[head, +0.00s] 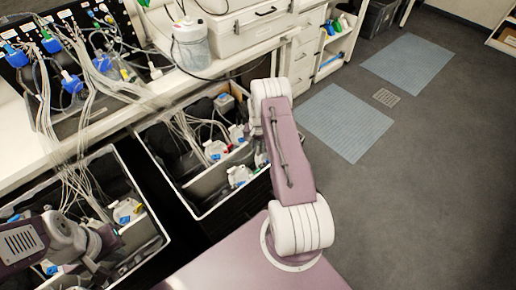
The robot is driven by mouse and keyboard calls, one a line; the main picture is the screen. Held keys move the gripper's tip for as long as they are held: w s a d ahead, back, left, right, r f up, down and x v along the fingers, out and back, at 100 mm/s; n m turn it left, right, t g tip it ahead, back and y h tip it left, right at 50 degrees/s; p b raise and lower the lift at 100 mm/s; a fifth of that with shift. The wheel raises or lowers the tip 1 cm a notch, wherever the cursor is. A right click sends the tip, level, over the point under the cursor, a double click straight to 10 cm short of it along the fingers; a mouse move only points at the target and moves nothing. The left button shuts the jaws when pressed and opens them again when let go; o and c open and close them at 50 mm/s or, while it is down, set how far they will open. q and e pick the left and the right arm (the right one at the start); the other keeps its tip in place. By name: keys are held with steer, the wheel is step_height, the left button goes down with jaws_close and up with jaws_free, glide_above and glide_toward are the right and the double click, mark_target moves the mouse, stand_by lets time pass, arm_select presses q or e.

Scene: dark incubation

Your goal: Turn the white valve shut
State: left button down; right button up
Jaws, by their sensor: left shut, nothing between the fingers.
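My left gripper (103,240) comes in from the lower left over the front-left bin (158,222). It is shut and appears empty. A white fitting with blue and orange parts (127,211) lies in that bin just beyond and to the right of the fingers; I cannot tell whether they touch. Other white fittings (215,149) with blue and red parts sit in the second bin (190,209). I cannot make out which piece is the white valve. My right arm (285,150) stands folded right of the second bin, and its gripper is hidden.
Bundles of pale tubes (75,155) hang from blue connectors (72,83) on a black panel into the bins. A bench holds a clear jug (190,45) and a white case (240,30). The floor at right is open, with blue-grey mats (347,122).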

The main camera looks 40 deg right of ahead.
steer(key=shift+f, duration=0.15)
steer(key=shift+c, duration=0.3)
jaws_close()
arm_select(q)
steer(key=shift+f, duration=0.1)
arm_select(e)
steer(key=shift+m, duration=0.4)
arm_select(q)
steer(key=shift+f+b, duration=0.3)
steer(key=shift+b, duration=0.1)
arm_select(e)
steer(key=m, duration=0.2)
steer(key=shift+m, duration=0.4)
arm_select(q)
steer(key=shift+f+b, duration=0.3)
arm_select(e)
steer(key=shift+m, duration=2.2)
